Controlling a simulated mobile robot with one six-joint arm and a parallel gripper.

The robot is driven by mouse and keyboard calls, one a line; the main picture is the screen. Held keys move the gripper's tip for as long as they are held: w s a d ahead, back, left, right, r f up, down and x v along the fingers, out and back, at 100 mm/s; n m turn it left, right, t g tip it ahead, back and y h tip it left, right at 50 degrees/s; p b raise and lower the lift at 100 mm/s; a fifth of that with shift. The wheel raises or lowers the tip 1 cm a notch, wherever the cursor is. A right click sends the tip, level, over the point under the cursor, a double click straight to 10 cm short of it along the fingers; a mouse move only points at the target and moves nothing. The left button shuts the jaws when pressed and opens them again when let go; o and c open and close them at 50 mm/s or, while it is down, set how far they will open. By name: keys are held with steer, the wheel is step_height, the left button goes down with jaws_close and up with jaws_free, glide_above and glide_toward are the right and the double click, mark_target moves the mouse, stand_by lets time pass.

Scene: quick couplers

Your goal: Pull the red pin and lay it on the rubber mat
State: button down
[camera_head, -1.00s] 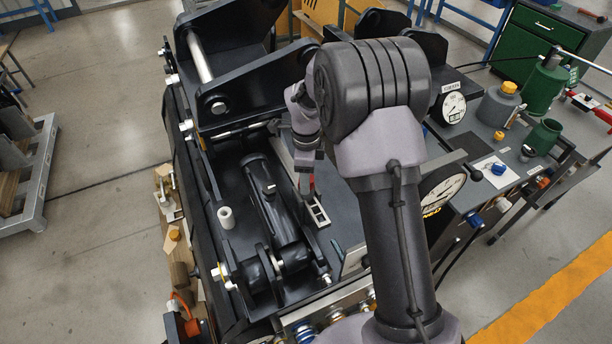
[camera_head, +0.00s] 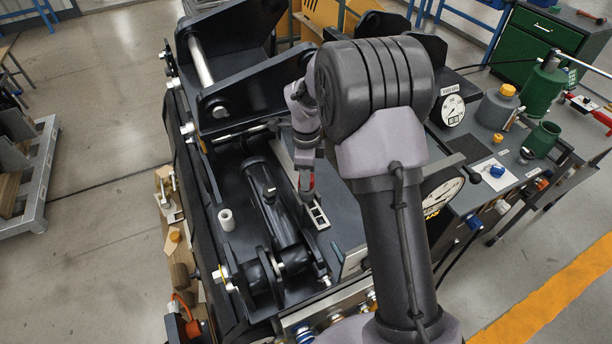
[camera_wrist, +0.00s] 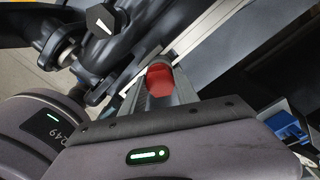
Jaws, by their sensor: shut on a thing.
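The red pin (camera_wrist: 159,80) shows in the wrist view as a red, faceted end between my gripper's fingers. My gripper (camera_head: 308,190) is shut on it. In the head view a small red part of the pin (camera_head: 308,181) shows at the fingertips, just above a pale plate with square openings (camera_head: 318,216). I cannot tell whether the pin's lower end is still seated in something. A dark flat rectangle (camera_head: 468,149) on the bench at the right, partly hidden by my arm, may be the rubber mat.
Gauges (camera_head: 453,108), a white sheet with a blue cap (camera_head: 496,171) and green cans (camera_head: 543,88) crowd the right bench. Dark plates rise behind.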

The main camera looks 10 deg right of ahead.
steer(key=shift+r+p, duration=1.45)
steer(key=shift+r, duration=1.1)
steer(key=shift+r, duration=0.2)
step_height(320, 180, up, 4)
steer(key=shift+f+p, duration=0.15)
steer(key=shift+p, duration=1.1)
